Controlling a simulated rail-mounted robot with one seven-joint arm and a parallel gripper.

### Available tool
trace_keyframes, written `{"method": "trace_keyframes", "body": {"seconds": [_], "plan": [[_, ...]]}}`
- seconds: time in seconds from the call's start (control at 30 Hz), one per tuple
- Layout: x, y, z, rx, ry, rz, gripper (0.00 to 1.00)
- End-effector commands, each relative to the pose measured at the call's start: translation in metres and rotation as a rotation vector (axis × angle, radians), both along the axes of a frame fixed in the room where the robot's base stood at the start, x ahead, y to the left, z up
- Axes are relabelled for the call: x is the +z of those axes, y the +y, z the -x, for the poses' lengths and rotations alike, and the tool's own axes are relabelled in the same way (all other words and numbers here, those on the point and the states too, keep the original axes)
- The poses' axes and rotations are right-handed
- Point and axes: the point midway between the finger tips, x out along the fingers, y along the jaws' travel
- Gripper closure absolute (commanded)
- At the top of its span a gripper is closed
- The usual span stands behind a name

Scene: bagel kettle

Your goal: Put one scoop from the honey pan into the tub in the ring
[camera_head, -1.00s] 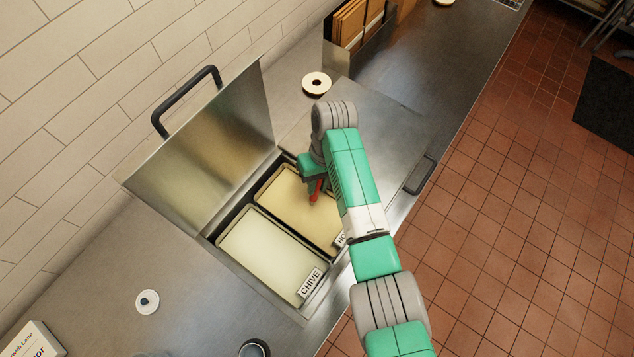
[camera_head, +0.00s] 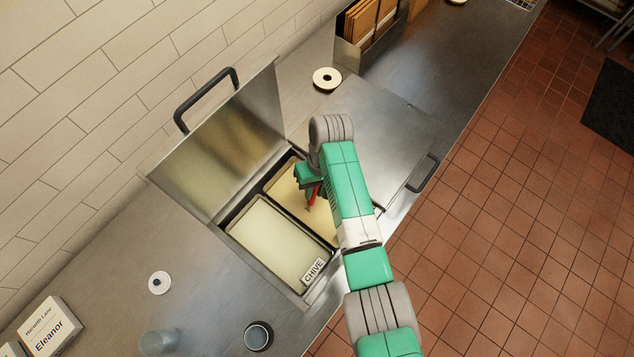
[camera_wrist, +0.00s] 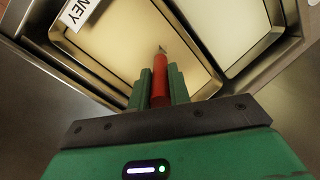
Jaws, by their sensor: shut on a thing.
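My gripper (camera_head: 312,186) is shut on a red-handled scoop (camera_wrist: 160,80), pointing down over the honey pan (camera_head: 288,188). In the wrist view the scoop's small grey tip lies over the pale yellow honey pan (camera_wrist: 115,40), whose label reads "NEY"; whether it touches the spread I cannot tell. In the head view my arm hides that label and part of the pan. The chive pan (camera_head: 275,240) is beside it. A dark round tub or cup (camera_head: 258,335) stands at the counter's front; whether a ring surrounds it is unclear.
A raised steel lid (camera_head: 225,150) stands behind the pans. A clear cup (camera_head: 158,343), a white disc (camera_head: 159,283) and a box marked "Eleanor" (camera_head: 55,328) are on the left counter. Another white ring-shaped thing (camera_head: 326,78) lies beyond the pans. The left counter has free room.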

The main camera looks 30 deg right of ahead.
Motion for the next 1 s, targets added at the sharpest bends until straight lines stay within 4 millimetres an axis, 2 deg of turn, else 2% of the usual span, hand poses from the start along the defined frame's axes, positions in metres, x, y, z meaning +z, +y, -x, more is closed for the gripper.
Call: {"method": "trace_keyframes", "body": {"seconds": [0.27,1.0], "plan": [[0.003,0.000,0.000,0.000,-0.001,0.000,1.00],[0.090,-0.015,-0.008,0.001,-0.002,0.001,1.00]]}}
